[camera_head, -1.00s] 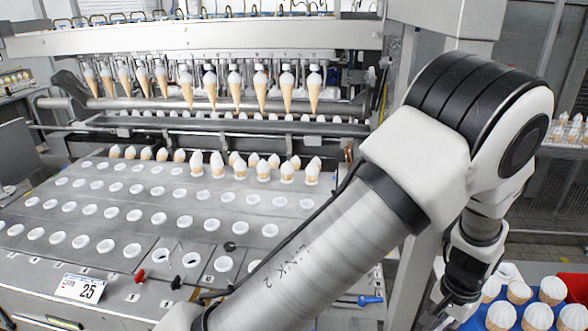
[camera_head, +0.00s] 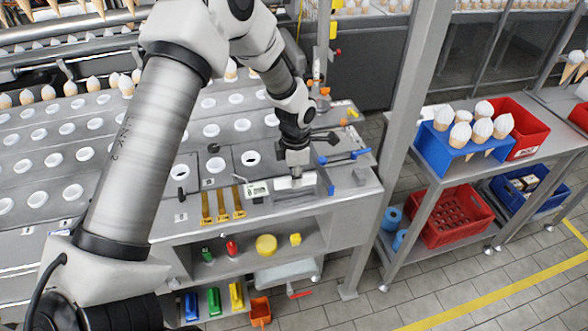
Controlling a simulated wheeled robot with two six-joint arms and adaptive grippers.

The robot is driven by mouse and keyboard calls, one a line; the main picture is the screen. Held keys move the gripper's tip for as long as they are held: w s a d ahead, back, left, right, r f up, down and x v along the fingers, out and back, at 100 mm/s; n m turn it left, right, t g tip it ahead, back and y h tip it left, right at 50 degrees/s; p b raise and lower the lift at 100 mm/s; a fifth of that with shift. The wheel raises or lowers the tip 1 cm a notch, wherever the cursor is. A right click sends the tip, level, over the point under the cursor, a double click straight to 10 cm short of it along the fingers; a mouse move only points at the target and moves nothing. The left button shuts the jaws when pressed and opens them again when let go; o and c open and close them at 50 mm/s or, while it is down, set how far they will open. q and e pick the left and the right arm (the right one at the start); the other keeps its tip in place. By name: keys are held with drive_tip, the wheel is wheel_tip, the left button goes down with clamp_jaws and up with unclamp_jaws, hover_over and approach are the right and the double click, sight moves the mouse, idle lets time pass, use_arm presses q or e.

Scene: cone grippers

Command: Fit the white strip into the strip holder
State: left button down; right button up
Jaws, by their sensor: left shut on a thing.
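My left gripper (camera_head: 295,172) points down at the right end of the grey worktop (camera_head: 240,218). It is shut on a small white strip (camera_head: 296,183), which shows just below the fingertips, close to the worktop. The fingers are small and dark here, and the exact grip is hard to see. A small light-coloured unit with a dark display (camera_head: 257,189) sits just left of the strip. An upright blue piece (camera_head: 326,179) stands just right of it. I cannot tell for sure which part is the strip holder. My right gripper is not in view.
Yellow tools (camera_head: 222,206) lie left of the gripper. A blue-handled valve (camera_head: 345,157) is to its right. Below is a shelf with several coloured items (camera_head: 266,245). A grey post (camera_head: 408,100), a blue cone tray (camera_head: 440,150) and a red crate (camera_head: 450,222) are farther right.

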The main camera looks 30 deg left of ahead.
use_arm(q)
drive_tip(key=shift+s+a+r+n, duration=0.15)
drive_tip(key=shift+a+n, duration=0.1)
drive_tip(key=shift+n, duration=0.15)
drive_tip(key=shift+d, duration=0.15)
wheel_tip(320, 180, down, 2)
drive_tip(key=shift+f+b, duration=0.15)
drive_tip(key=shift+b, duration=0.3)
drive_tip(key=shift+f+b, duration=0.5)
drive_tip(key=shift+f, duration=0.65)
drive_tip(key=shift+p, duration=1)
idle(0.9)
drive_tip(key=shift+f+b, duration=0.35)
drive_tip(key=shift+f, duration=0.3)
idle(0.5)
